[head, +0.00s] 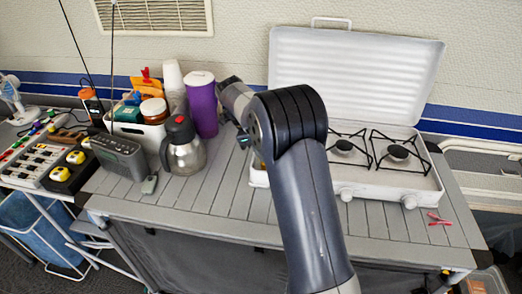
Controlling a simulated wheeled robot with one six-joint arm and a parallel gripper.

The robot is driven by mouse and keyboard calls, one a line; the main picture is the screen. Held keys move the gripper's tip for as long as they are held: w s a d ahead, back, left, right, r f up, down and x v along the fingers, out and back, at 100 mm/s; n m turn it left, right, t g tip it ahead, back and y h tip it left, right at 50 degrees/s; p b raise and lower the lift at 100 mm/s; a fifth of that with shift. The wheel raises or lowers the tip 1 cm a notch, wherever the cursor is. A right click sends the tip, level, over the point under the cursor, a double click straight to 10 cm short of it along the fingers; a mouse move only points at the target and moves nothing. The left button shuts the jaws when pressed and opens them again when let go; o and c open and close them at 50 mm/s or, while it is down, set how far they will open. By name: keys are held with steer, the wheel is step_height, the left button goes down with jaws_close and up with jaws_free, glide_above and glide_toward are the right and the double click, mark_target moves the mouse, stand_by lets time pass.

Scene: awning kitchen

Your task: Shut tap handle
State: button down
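I can make out no tap or tap handle in the head view. The white two-burner camp stove (375,190) stands open on the table, with round knobs (409,202) on its front edge. My arm rises across the stove's left part and bends left at its top. A small dark part (243,140) shows at the arm's far end, but I cannot tell whether it belongs to my gripper. The fingers cannot be made out, and nothing is visibly held. The arm hides the stove's left side and some of the table behind it.
A steel jug (183,147) with a red-topped lid, a purple tumbler (202,105) and a filled white bin (150,136) stand left of my arm. A grey radio (119,157) is farther left. The slatted table (215,190) is clear in front of the jug. A pink clip (438,219) lies right.

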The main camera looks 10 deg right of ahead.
stand_by(0.3)
steer(key=c, duration=1.5)
jaws_free()
steer(key=shift+o, duration=0.2)
steer(key=shift+r, duration=0.1)
steer(key=v, duration=1)
steer(key=shift+a+r, duration=0.2)
steer(key=shift+r, duration=0.05)
steer(key=shift+f, duration=0.1)
steer(key=x, duration=1)
steer(key=shift+d+f, duration=0.2)
steer(key=shift+f, duration=0.1)
